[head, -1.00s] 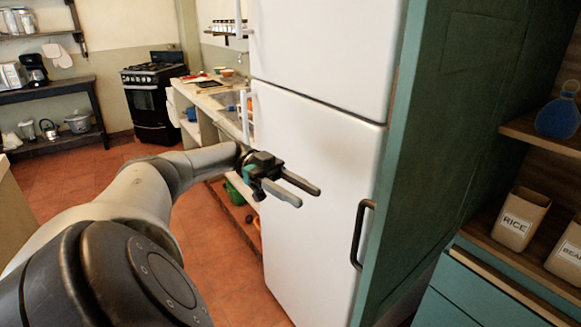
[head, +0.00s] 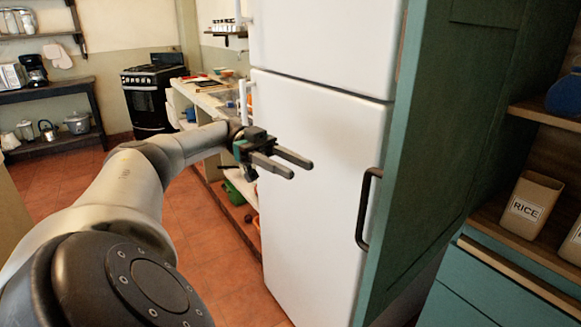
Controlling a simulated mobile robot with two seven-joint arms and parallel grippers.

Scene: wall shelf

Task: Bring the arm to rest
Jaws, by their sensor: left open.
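My left arm comes in from the lower left of the head view. Its gripper (head: 301,166) is open, with two dark fingers apart and nothing between them. The fingers point right and slightly down, in front of the white fridge (head: 320,120). I cannot tell the exact gap between the fingertips and the fridge door. My right gripper is not in view.
A wooden shelf at right holds a RICE container (head: 529,205) and a blue vase (head: 565,96). A counter (head: 210,97) and black stove (head: 150,98) stand behind. Red floor is open at left.

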